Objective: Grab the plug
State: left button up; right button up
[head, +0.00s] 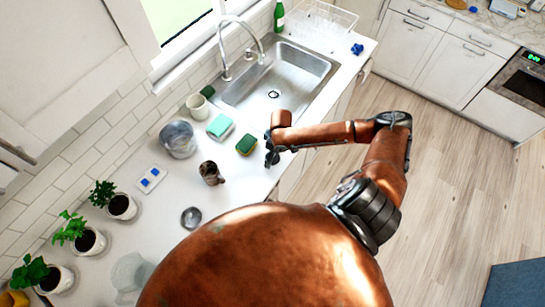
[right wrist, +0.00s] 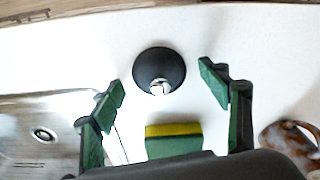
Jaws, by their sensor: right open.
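The plug (right wrist: 158,68) is a round black disc with a small shiny metal knob. In the right wrist view it lies on the white counter, upper middle, between the two fingertips in the picture. My right gripper (right wrist: 161,80) is open around its outline, with green-padded fingers to the left and right, and nothing is held. I cannot tell the height of the fingers above the counter. In the head view my right gripper (head: 271,152) is over the counter's front edge, and I cannot make out the plug there. My left gripper is not in view.
A green and yellow sponge (head: 246,145) lies close by, also in the right wrist view (right wrist: 173,130). A brown mug (head: 210,174) and the sink (head: 315,68) flank this spot.

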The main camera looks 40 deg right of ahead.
jog(key=shift+c, duration=0.5)
jog(key=c, duration=1.2)
jog(key=shift+o, duration=0.2)
jog(key=shift+r, duration=0.65)
jog(key=s+a+r+p, duration=0.4)
jog(key=s+a+r, duration=0.2)
jog(key=s+r, duration=0.5)
jog(key=shift+s+a+r+p, duration=0.3)
jog(key=shift+s+a+r, duration=0.1)
jog(key=shift+s, duration=0.2)
